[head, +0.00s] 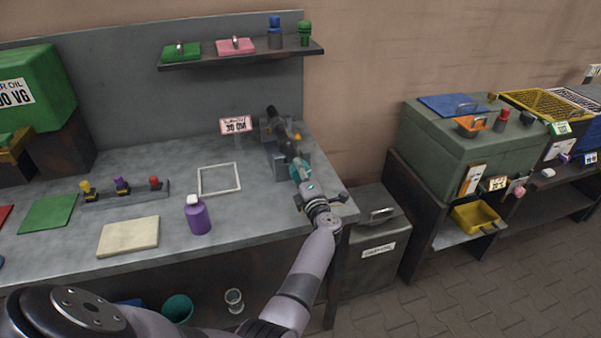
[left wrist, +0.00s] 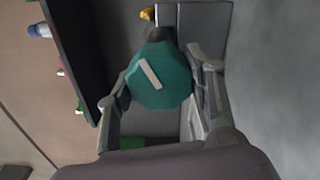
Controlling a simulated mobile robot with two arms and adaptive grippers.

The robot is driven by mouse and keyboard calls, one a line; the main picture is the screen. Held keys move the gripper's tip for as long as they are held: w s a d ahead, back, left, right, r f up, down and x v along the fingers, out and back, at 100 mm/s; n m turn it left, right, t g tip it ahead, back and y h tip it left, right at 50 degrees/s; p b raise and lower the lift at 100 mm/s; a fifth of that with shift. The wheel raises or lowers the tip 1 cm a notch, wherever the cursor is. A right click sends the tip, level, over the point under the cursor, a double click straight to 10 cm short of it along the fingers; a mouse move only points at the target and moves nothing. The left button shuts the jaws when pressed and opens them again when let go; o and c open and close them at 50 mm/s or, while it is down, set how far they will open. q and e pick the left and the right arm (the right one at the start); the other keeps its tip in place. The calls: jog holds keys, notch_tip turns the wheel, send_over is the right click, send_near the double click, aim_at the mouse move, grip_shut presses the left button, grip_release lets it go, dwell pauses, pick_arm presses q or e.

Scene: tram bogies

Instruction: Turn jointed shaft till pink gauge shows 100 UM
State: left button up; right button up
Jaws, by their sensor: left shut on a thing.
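The pink gauge (head: 236,125) stands upright at the back of the bench; its large figures look like 30 UM. To its right is the jointed shaft on a dark and grey stand (head: 278,160), with a teal knob (head: 299,169) at its near end. My left gripper (head: 304,178) reaches in from the front and is shut on the teal knob. In the left wrist view, the fingers lie on either side of the teal knob (left wrist: 159,76), whose face carries a slanted white line. My fingers and wrist hide part of the shaft's near end. My right gripper is not in view.
A white frame (head: 219,179) and a purple bottle (head: 197,215) stand left of my arm on the bench. A shelf (head: 240,55) with pink and green items hangs above. A grey bin (head: 374,240) stands beyond the bench's right edge.

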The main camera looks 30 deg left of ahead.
pick_arm(q)
jog(key=o, duration=1.2)
jog(key=shift+c, duration=0.2)
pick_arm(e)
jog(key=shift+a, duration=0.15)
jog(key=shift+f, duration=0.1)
